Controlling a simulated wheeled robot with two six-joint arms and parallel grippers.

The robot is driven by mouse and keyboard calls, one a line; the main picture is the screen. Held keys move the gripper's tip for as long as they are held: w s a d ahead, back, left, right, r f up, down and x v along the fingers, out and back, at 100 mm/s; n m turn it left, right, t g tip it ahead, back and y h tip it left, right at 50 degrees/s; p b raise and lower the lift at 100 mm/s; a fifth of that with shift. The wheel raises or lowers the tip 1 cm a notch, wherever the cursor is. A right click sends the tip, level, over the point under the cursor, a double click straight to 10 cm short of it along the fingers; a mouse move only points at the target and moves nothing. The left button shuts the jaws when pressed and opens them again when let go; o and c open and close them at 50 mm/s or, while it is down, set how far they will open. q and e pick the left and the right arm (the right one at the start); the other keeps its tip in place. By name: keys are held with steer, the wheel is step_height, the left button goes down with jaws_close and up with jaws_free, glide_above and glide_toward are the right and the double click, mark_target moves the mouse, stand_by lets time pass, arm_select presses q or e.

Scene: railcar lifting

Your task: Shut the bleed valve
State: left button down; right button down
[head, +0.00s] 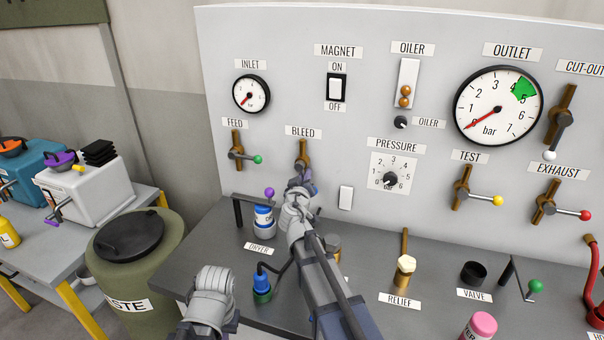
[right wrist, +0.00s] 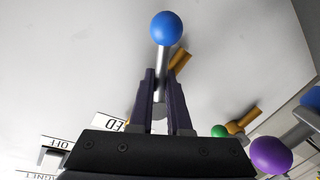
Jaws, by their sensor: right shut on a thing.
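The bleed valve (head: 303,150) is on the panel under the BLEED label, with its brass pipe upright. My right gripper (head: 301,180) covers its lever in the head view. In the right wrist view, my right gripper (right wrist: 161,92) is shut on the grey lever (right wrist: 164,60), with the blue ball knob (right wrist: 163,28) beyond the fingertips. The lever lies at an angle to the brass pipe (right wrist: 181,59) behind it. My left gripper's fingers do not show.
The feed valve (head: 237,153) with a green knob is close on the left. A purple knob (head: 269,192) stands near the dryer (head: 263,222), below left of my gripper. The relief valve (head: 404,270) and pressure dial (head: 390,179) are to the right.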

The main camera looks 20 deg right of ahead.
steer(key=n, duration=0.1)
steer(key=n+p, duration=0.1)
steer(key=r+n+g, duration=0.1)
steer(key=shift+s+d+h+p, duration=0.25)
steer(key=shift+d+h+p, duration=0.05)
steer(key=shift+d+p, duration=0.1)
steer(key=n, duration=0.1)
steer(key=n+p, duration=0.1)
steer(key=shift+s+d+r+n, duration=0.1)
steer(key=shift+d+r+n, duration=0.05)
steer(key=shift+r+n, duration=0.2)
steer(key=n+p, duration=0.1)
steer(key=n, duration=0.1)
steer(key=r+n+g+h+p, duration=0.1)
steer(key=n, duration=0.1)
steer(key=shift+s+d+r, duration=0.1)
steer(key=shift+d+r, duration=0.05)
steer(key=shift+d, duration=0.05)
steer(key=shift+n, duration=0.35)
steer(key=c, duration=0.9)
jaws_free()
steer(key=shift+o, duration=0.2)
